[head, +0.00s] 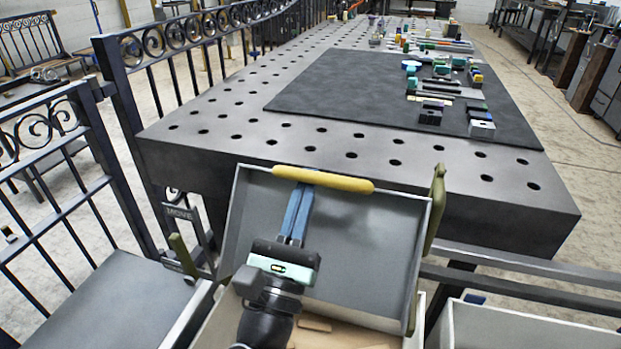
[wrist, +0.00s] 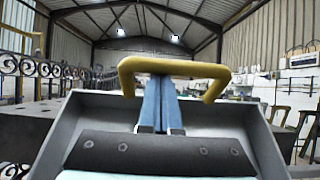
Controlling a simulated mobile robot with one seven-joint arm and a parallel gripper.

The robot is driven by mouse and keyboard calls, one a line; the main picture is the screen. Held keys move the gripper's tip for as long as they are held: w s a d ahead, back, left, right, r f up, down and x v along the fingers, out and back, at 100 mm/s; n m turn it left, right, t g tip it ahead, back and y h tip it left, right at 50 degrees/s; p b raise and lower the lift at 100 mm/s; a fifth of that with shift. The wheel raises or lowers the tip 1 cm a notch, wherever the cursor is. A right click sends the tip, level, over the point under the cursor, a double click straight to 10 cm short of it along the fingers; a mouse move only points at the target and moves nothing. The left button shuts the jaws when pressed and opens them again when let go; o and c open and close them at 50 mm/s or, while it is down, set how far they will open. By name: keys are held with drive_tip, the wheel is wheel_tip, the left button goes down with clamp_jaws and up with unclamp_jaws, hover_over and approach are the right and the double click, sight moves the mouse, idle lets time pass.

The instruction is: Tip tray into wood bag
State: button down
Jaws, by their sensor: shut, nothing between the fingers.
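The grey tray (head: 345,240) is tilted up steeply in the head view, its inside facing me and looking empty. Its yellow bar handle (head: 350,183) runs along the raised edge. In the wrist view the handle (wrist: 175,66) is an arch above the tray wall (wrist: 215,113). My gripper (head: 301,195) is shut, its blue fingers (wrist: 158,90) reaching to the handle's underside with nothing between them. I cannot tell whether they touch it. Below the tray, wood pieces (head: 315,325) lie in a pale container, mostly hidden by my arm and the frame's bottom edge.
A perforated steel table (head: 240,110) with a dark mat (head: 340,90) and several small parts stands just beyond the tray. Olive levers flank the tray at right (head: 435,210) and left (head: 183,256). A scroll-topped railing (head: 180,35) runs at left. Another pale bin (head: 520,330) is at lower right.

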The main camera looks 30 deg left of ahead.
drive_tip(key=shift+s+d+r, duration=0.1)
drive_tip(key=shift+s+d, duration=0.05)
drive_tip(key=shift+s, duration=0.45)
idle(0.3)
drive_tip(key=b+v, duration=0.4)
drive_tip(key=v, duration=0.9)
